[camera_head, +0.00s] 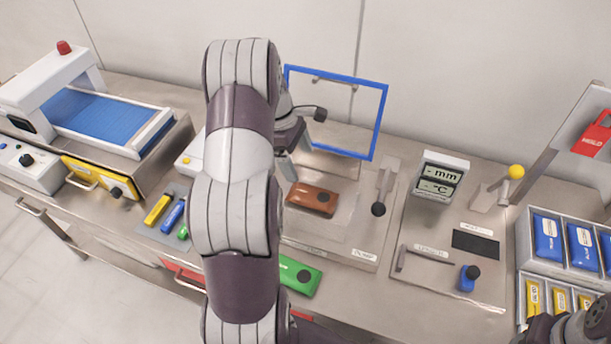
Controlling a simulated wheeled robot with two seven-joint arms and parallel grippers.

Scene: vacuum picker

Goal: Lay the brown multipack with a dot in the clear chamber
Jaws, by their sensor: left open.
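The brown multipack (311,199) lies flat on the bed of the clear chamber (325,243), with a dark dot at its right end. The chamber's clear lid with its blue frame (377,121) stands raised at the back. My left gripper (290,168) is open, above and just behind the left end of the brown pack, apart from it as far as I can see. My left arm hides the left part of the chamber and some of the gripper. Part of my right arm shows at the bottom right corner; its gripper is not visible.
A green pack (300,276) lies in front of the chamber. Yellow (157,210) and blue (174,215) packs lie left of my arm. A lever (380,195) stands right of the bed. A measuring board with a display (440,177) and bins of packs (524,240) are further right.

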